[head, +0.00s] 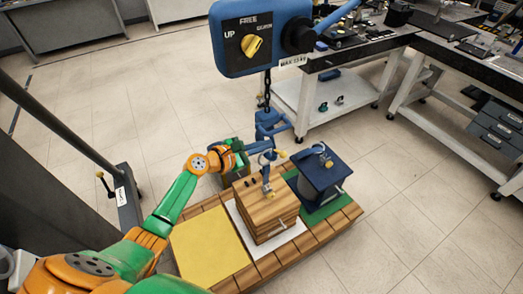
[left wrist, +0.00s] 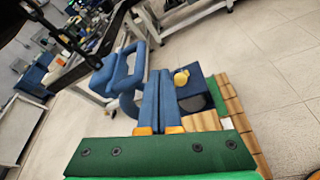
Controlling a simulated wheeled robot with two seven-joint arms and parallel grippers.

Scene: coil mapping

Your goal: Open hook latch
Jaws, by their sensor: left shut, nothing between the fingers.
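The blue hook (head: 268,124) hangs from a dark chain above the wooden block stack. It also shows large in the left wrist view (left wrist: 110,72), as a blue loop to the left of my fingers. I cannot make out its latch separately. My left gripper (head: 268,147) reaches in from the left beside the lower part of the hook. My right gripper is out of view.
The blue and yellow hoist control box (head: 262,38) is above. A yellow pad (head: 207,248) is empty. Workbenches (head: 440,62) stand behind.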

